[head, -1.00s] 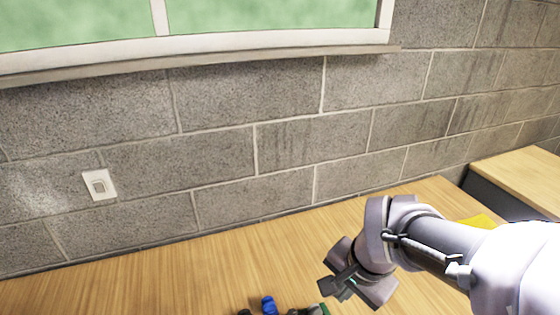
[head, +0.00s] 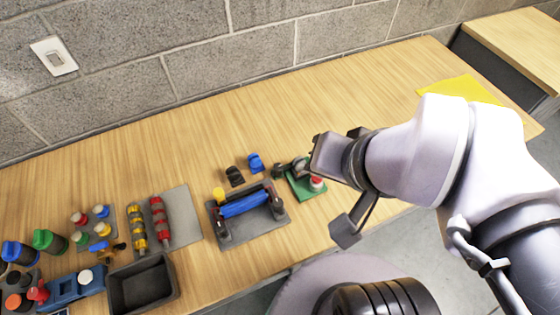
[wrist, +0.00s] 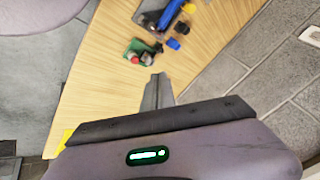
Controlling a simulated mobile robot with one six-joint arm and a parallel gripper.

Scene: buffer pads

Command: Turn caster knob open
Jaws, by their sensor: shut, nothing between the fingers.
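A small green base (head: 308,187) carries a red-topped knob (head: 317,182) and dark and grey round parts. It stands near the table's front edge, beside my arm's end, which partly covers that area in the head view. In the wrist view the green base (wrist: 145,47) and red knob (wrist: 135,59) lie just beyond my gripper (wrist: 158,78). Its fingers are shut together and empty, with no contact visible. I cannot tell for certain which part is the caster knob.
A grey plate (head: 240,236) with a blue bar is left of the green base. A black piece (head: 235,181) and a blue piece (head: 256,166) stand behind it. An empty dark tray (head: 143,289) is further left. The table's back is clear, with a yellow sheet (head: 462,88) at right.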

